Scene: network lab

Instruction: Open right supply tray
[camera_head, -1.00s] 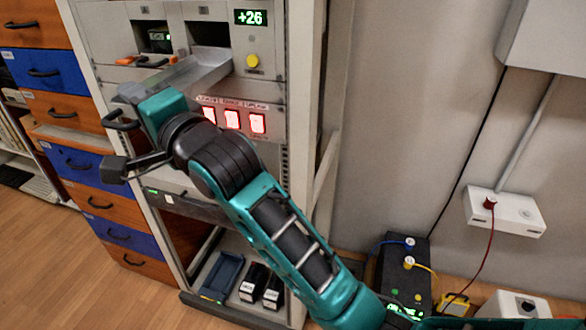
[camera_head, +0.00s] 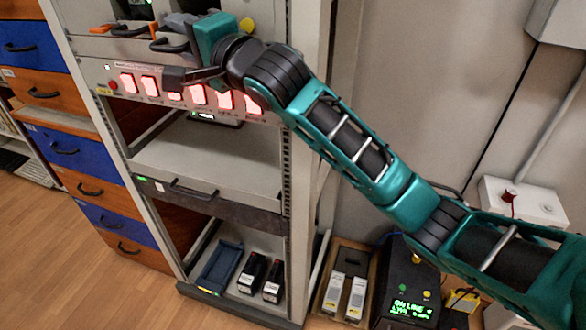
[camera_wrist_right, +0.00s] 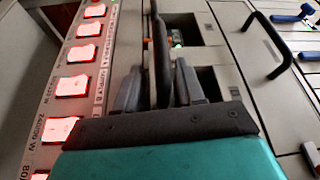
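The right supply tray's black handle (camera_head: 167,45) is at the upper part of the rack, just in front of its face. My right gripper (camera_head: 181,24) is at this handle. In the wrist view the dark handle (camera_wrist_right: 161,50) stands between the two grey fingers of the right gripper (camera_wrist_right: 160,75), with narrow gaps beside it, so the fingers look open around it. The tray's body is mostly hidden behind my gripper. A dark opening (camera_wrist_right: 218,87) shows beyond the fingers. My left gripper is not in view.
A row of lit red switches (camera_head: 150,87) runs just below the gripper. A neighbouring tray handle (camera_head: 131,30) with orange pieces is to the left. A lower shelf with a dark-handled drawer (camera_head: 190,190) is below. Blue and orange drawers (camera_head: 60,148) stand at left.

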